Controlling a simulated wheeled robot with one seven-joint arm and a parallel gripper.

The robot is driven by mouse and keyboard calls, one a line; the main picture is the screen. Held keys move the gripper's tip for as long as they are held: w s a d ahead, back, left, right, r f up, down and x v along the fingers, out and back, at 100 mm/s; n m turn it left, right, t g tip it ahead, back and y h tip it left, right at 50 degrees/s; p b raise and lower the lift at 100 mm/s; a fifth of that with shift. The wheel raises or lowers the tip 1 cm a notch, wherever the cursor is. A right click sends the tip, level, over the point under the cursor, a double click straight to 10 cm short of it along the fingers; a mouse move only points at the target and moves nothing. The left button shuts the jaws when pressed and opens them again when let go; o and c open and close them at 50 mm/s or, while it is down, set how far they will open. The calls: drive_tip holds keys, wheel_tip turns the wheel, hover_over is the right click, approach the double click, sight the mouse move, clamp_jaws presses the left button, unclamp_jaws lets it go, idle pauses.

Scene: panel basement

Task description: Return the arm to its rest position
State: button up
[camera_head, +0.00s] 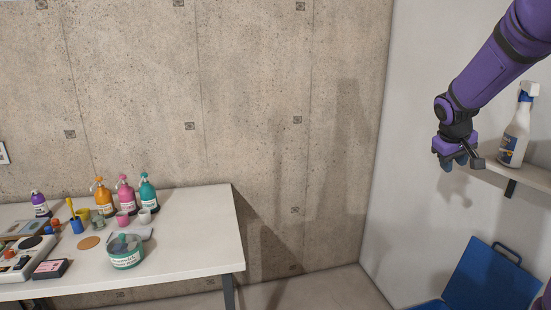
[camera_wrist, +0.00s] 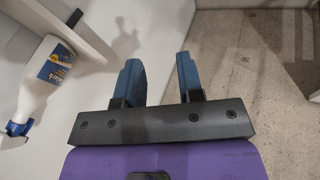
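My purple arm reaches in from the upper right in the head view. My gripper (camera_head: 457,163) hangs near the left end of the wall shelf, beside a white spray bottle. In the wrist view, the two blue fingers of my gripper (camera_wrist: 160,82) stand apart with nothing between them. The spray bottle (camera_head: 515,130) stands upright on the shelf, to the right of the gripper and apart from it. The bottle also shows at the left of the wrist view (camera_wrist: 43,80), with its blue and white label.
The wall shelf (camera_head: 525,178) has a dark bracket. A white table (camera_head: 195,225) at the left holds several pump bottles, cups and a round container (camera_head: 125,252). The floor between table and chair is clear.

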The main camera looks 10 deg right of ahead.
drive_tip(key=s+a+r, duration=0.5)
drive_tip(key=s+a, duration=0.1)
drive_tip(key=a, duration=0.3)
drive_tip(key=s+a+t+y, duration=0.2)
drive_tip(key=s+a+y, duration=0.3)
drive_tip(key=s+a, duration=1.4)
drive_tip(key=shift+s+r+n, duration=0.3)
drive_tip(key=shift+s+r, duration=0.1)
drive_tip(key=shift+s, duration=0.8)
